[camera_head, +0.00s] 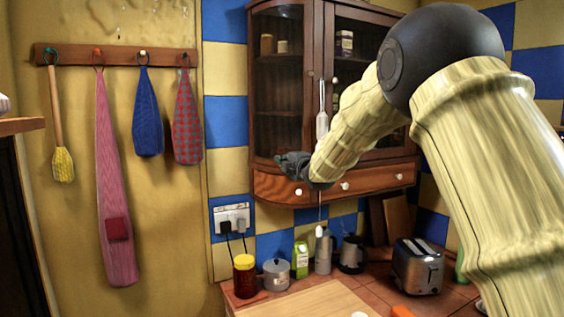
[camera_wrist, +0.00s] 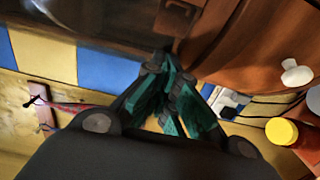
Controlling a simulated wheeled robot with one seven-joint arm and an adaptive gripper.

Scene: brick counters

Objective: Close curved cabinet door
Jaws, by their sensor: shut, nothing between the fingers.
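The wooden wall cabinet has a curved glass door (camera_head: 279,92) on its left side, with jars visible behind the glass. In the head view the door looks nearly in line with the cabinet, but I cannot tell whether a small gap is left. My gripper (camera_head: 289,165) is in front of the door's lower edge, just above the drawer row (camera_head: 275,187). In the wrist view my gripper (camera_wrist: 160,70) is shut and empty, its fingertips close to the dark wood and glass (camera_wrist: 125,22). I cannot tell whether they touch.
A white-knobbed drawer (camera_wrist: 240,45) lies right of the fingers in the wrist view. Below stand a yellow-lidded jar (camera_head: 244,278), a pot (camera_head: 276,275), a green carton (camera_head: 300,260) and a toaster (camera_head: 418,267). Utensils and cloths hang from a rack (camera_head: 115,56) at left.

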